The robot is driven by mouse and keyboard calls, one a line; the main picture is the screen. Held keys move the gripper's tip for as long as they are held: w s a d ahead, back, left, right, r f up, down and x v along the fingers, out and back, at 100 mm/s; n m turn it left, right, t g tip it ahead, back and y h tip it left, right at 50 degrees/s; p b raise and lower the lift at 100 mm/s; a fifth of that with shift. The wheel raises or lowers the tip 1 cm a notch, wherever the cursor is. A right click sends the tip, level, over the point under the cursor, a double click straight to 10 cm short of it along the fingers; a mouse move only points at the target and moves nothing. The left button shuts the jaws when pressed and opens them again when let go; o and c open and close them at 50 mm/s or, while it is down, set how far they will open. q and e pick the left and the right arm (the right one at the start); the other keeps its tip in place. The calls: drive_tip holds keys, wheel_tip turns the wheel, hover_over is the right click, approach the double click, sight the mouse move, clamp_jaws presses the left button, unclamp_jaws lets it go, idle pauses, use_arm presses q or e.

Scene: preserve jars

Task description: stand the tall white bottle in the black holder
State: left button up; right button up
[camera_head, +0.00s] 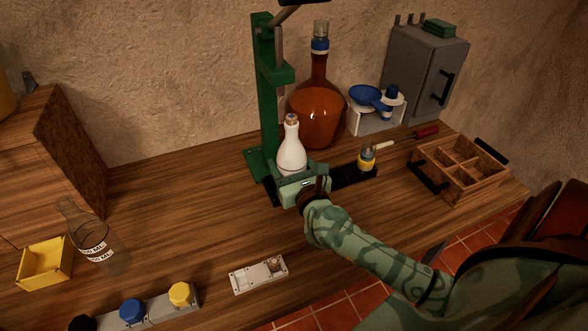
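The tall white bottle (291,152) stands upright in the middle of the view, just in front of the green press. My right gripper (298,178) comes in from the lower right and is right at the bottle's lower part, over the left part of the holder. Its fingers and the bottle's base are hidden, so I cannot tell its grip or whether the bottle rests in the holder. My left gripper is out of view.
The green press (265,100) and a big amber flask (317,115) stand close behind the bottle. A wooden divided crate (462,190) is at the right.

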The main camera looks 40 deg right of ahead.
drive_tip(key=w+d+f+b, duration=0.1)
drive_tip(key=w+f+b, duration=0.1)
drive_tip(key=w, duration=0.3)
drive_tip(key=shift+w+d+f+b, duration=0.2)
drive_tip(key=shift+w+f+b, duration=0.05)
drive_tip(key=shift+w+b, duration=0.1)
idle(0.3)
idle(0.4)
drive_tip(key=o, duration=1.6)
drive_tip(key=shift+o, duration=0.8)
drive_tip(key=v, duration=1.6)
drive_tip(key=shift+s+a, duration=0.2)
drive_tip(key=shift+f, duration=0.1)
